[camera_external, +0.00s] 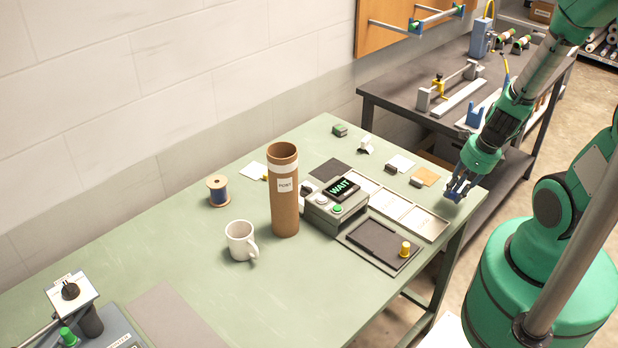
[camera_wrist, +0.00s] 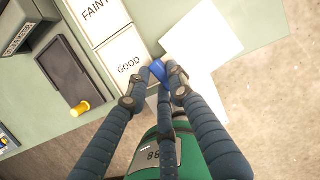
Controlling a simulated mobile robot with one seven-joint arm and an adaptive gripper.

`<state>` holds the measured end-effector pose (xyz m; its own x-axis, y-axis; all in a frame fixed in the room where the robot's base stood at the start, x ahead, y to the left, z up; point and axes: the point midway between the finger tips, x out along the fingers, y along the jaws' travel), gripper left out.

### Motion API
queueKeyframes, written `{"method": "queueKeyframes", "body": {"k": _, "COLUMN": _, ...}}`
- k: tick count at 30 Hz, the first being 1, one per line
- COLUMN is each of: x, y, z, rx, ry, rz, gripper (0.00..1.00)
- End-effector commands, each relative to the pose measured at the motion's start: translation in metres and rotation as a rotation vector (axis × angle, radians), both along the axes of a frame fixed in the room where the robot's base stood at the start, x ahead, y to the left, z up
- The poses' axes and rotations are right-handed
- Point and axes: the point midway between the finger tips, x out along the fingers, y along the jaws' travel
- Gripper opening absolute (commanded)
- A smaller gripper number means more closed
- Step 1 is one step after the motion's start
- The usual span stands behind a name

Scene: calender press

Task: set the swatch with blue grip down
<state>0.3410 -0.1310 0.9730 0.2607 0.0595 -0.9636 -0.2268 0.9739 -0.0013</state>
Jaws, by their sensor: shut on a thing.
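My gripper (camera_external: 458,190) is at the right end of the green table, near its edge. In the wrist view my gripper (camera_wrist: 164,73) is shut on the blue grip (camera_wrist: 158,70) of a swatch. The white swatch (camera_wrist: 205,42) spreads out beyond the fingers, flat and pale, beside the panel marked GOOD (camera_wrist: 128,66). A panel marked FAINT (camera_wrist: 96,14) lies farther along. In the external view the fingers hide most of the grip, and I cannot tell whether the swatch touches the table.
The long tray (camera_external: 428,228) of white panels lies left of my gripper. A WAIT console (camera_external: 337,213), dark plate with yellow knob (camera_external: 404,250), cardboard tube (camera_external: 284,200) and mug (camera_external: 240,241) stand farther left. Orange (camera_external: 428,174) and white (camera_external: 403,162) swatches lie behind the tray.

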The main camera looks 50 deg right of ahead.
Motion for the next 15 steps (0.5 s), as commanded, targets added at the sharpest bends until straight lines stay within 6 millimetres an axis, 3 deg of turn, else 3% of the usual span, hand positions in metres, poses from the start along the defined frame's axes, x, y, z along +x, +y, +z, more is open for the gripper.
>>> {"method": "queueKeyframes", "body": {"k": 15, "x": 0.129, "y": 0.031, "z": 0.012, "rx": 0.000, "ry": 0.000, "rz": 0.323, "gripper": 0.00}}
